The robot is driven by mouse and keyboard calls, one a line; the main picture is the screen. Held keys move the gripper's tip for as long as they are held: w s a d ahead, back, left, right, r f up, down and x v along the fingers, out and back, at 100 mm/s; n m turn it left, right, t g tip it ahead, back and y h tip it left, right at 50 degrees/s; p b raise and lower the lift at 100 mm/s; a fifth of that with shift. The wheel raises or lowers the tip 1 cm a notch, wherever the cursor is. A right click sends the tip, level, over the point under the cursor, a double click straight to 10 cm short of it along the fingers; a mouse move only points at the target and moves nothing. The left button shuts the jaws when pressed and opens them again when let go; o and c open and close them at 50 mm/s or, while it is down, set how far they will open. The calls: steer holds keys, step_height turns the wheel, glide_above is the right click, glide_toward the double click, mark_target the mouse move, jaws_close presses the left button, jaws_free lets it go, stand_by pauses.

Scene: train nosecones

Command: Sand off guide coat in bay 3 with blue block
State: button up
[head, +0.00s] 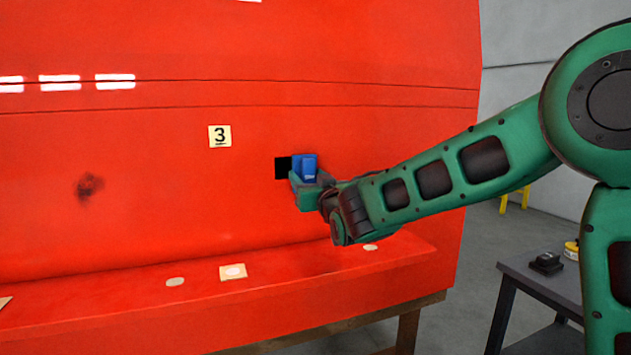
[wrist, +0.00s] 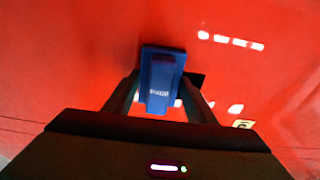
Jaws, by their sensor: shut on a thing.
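My gripper (head: 305,188) is shut on a blue block (head: 308,166) and holds it at the red panel (head: 150,215), right of and below the yellow label 3 (head: 220,136). The wrist view shows the block (wrist: 158,98) between both fingers. A black square (head: 282,168) shows beside the block at its left; in the wrist view it peeks out right of the block (wrist: 196,79), partly hidden. I cannot tell whether the block touches the panel. A dark, blurry smudge (head: 88,186) lies on the panel left of and below the label.
A dark table (head: 540,278) at the right bears a black object (head: 546,262) and a yellow item (head: 571,250). The panel left of my gripper is free of obstacles.

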steer(key=shift+s+a, duration=0.3)
steer(key=shift+a, duration=0.85)
steer(key=shift+s+a, duration=0.35)
steer(key=shift+a, duration=0.8)
steer(key=shift+s+a, duration=0.3)
steer(key=shift+a, duration=0.85)
steer(key=shift+s, duration=0.1)
steer(key=shift+r+v, duration=0.15)
steer(key=shift+v, duration=1.3)
steer(key=shift+r+v, duration=0.2)
steer(key=shift+v, duration=1.2)
steer(key=shift+s+d, duration=0.1)
steer(key=shift+s, duration=0.1)
steer(key=v, duration=0.2)
steer(key=shift+s+d+r, duration=0.1)
steer(key=shift+s, duration=0.25)
steer(key=shift+w, duration=0.1)
